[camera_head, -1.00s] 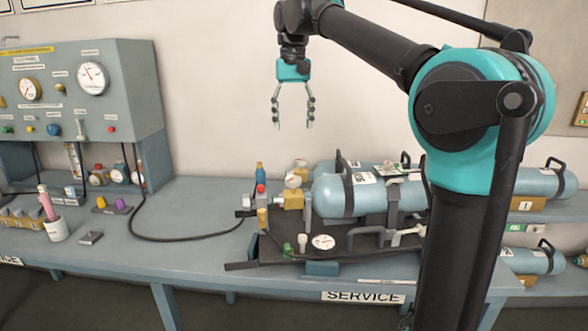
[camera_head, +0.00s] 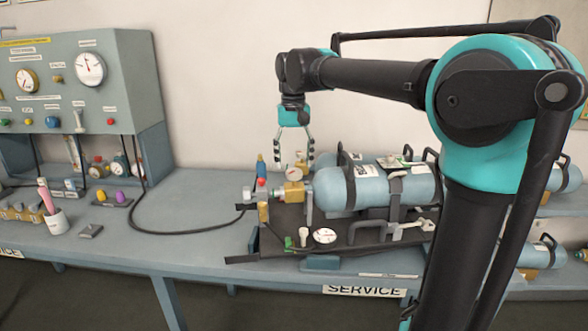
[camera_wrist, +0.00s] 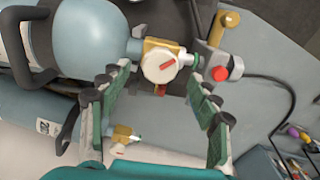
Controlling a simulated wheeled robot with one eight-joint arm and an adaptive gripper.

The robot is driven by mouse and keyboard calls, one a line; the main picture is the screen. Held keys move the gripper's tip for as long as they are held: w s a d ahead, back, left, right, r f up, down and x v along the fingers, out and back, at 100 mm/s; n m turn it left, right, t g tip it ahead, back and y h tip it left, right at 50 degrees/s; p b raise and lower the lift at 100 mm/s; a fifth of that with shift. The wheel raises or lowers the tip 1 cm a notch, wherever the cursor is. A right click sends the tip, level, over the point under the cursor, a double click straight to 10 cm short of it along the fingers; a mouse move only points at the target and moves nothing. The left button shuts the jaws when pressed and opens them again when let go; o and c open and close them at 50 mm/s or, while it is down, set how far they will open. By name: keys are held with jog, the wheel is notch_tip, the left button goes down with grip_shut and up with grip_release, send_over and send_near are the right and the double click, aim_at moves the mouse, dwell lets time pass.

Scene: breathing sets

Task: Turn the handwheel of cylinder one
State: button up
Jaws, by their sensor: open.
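Two grey-blue cylinders lie side by side on the bench, the front one (camera_head: 385,187) resting on a dark cradle. It also shows in the wrist view (camera_wrist: 95,25). The rear cylinder's brass valve shows in the wrist view (camera_wrist: 125,133). I cannot read which cylinder is number one. The front cylinder's brass valve block (camera_head: 293,192) carries a white round handwheel (camera_wrist: 159,66) with a red mark. My gripper (camera_head: 293,165) is open and empty, pointing down above the valve end. In the wrist view the handwheel appears between its fingertips (camera_wrist: 157,78); contact cannot be told.
A connector with a red knob (camera_wrist: 220,73) and yellow-topped lever (camera_wrist: 230,18) stands beside the valve. A black hose (camera_head: 185,231) runs left toward the gauge panel (camera_head: 80,85). A white gauge (camera_head: 324,236) sits in front.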

aim_at(294, 171)
jog(key=shift+f, duration=1.55)
jog(key=c, duration=1.1)
jog(key=shift+c, duration=0.3)
